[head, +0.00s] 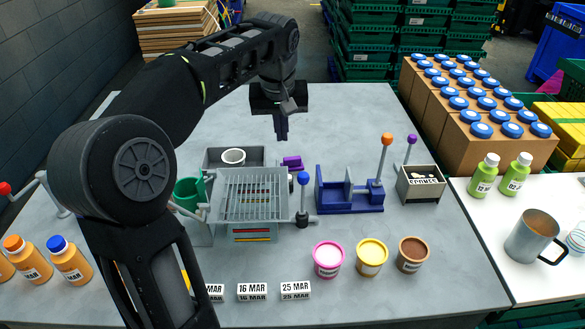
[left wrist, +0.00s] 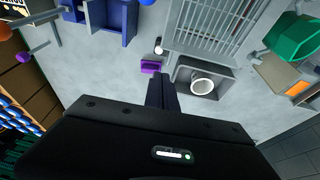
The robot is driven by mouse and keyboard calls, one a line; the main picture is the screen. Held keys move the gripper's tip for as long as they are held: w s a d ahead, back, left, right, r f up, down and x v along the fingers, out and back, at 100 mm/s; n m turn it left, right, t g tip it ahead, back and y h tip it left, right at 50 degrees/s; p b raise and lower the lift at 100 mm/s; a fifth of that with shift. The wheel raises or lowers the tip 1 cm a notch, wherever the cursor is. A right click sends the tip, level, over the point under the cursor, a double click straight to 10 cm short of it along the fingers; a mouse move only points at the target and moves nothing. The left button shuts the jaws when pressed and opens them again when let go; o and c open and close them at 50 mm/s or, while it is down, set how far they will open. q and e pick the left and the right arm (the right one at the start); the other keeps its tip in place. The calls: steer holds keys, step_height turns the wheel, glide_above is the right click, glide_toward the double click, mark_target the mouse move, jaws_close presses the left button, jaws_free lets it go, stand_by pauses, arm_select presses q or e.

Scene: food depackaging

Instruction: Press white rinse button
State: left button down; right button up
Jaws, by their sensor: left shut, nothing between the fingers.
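My left gripper (head: 281,134) hangs pointing down over the far part of the grey table, its fingers shut and empty. In the left wrist view its closed fingers (left wrist: 162,82) point toward a small purple block (left wrist: 151,67) and a grey box holding a white ring-shaped cup (left wrist: 202,87). A small white-topped knob (left wrist: 158,46) on a dark base is just past the purple block; it may be the rinse button, but I cannot read a label. In the head view the purple block (head: 292,162) is near the gripper, a little below it in the picture. My right gripper is not in view.
A wire rack (head: 252,192) stands beside a lever with a blue ball (head: 304,178). A blue holder (head: 348,196) is to its right. A green cup (head: 188,193) is left of the rack. Pink, yellow and brown tubs stand in front. The table's far part is clear.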

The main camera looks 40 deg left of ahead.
arm_select(q)
steer(key=shift+f, duration=0.15)
steer(key=x, duration=0.4)
steer(key=p+x, duration=0.1)
steer(key=x, duration=0.3)
steer(key=d+p+x, duration=0.1)
steer(key=x, duration=0.4)
steer(key=shift+s+f, duration=0.15)
steer(key=shift+f, duration=0.25)
